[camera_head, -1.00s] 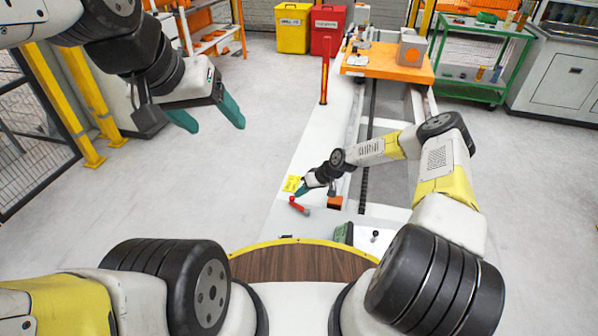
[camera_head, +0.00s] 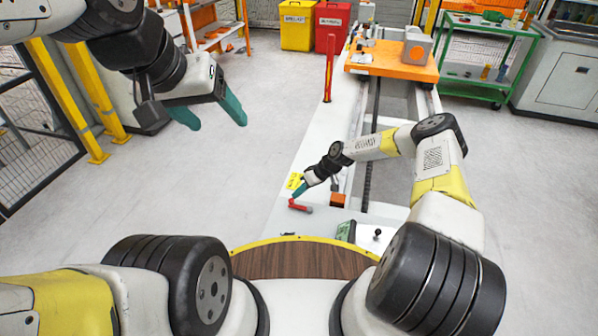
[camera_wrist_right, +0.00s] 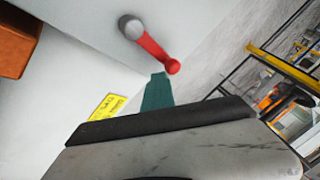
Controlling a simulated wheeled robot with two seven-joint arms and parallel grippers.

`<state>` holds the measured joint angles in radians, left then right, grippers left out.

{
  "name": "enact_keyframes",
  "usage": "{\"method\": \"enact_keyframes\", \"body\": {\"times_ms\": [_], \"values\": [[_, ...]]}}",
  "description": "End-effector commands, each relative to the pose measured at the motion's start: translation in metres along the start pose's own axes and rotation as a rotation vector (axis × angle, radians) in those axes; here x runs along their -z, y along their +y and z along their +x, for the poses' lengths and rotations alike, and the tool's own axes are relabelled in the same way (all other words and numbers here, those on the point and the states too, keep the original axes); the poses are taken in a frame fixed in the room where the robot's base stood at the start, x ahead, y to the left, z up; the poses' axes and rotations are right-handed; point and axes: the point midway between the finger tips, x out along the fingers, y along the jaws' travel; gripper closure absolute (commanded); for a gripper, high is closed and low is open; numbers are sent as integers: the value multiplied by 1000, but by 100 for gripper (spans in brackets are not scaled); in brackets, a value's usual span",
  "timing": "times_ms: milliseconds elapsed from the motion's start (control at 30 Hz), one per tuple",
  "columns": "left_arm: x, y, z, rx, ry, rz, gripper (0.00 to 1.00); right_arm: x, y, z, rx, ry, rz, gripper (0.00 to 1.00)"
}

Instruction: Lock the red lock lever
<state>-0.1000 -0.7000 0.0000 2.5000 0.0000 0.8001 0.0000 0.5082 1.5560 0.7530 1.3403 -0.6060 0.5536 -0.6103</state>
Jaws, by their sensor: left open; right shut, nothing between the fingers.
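The red lock lever (camera_head: 300,206) lies on the white bench surface, near its left edge, beside a yellow label. In the right wrist view the red lever (camera_wrist_right: 152,47) runs from a grey pivot to a rounded red end. My right gripper (camera_head: 297,192) is shut and empty, its tips just above the lever's left end. In the right wrist view its green fingertip (camera_wrist_right: 158,84) sits close to the lever's rounded end; I cannot tell whether they touch. My left gripper (camera_head: 214,116) is open and empty, raised at the upper left, far from the lever.
A yellow label (camera_head: 294,181) lies behind the lever. An orange block (camera_head: 338,200) and a dark green box (camera_head: 346,231) stand to its right. A red post (camera_head: 328,66) rises farther back, and an orange carriage (camera_head: 392,63) sits on the rails. The floor at left is clear.

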Motion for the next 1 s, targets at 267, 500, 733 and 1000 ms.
{"method": "enact_keyframes", "body": {"times_ms": [267, 500, 733, 1000], "values": [[0, 0, 0, 0, 0, 0, 31, 0, 0, 0, 1, 0, 0, 100], [0, 0, 0, 0, 0, 0, 31, 0, 1, -30, -2, 1, 1, 100], [0, 0, 0, 0, 0, 0, 31, 0, 1, -66, -2, 0, 0, 100], [0, 0, 0, 0, 0, 0, 31, 0, 0, -78, 1, -1, 1, 100]]}}
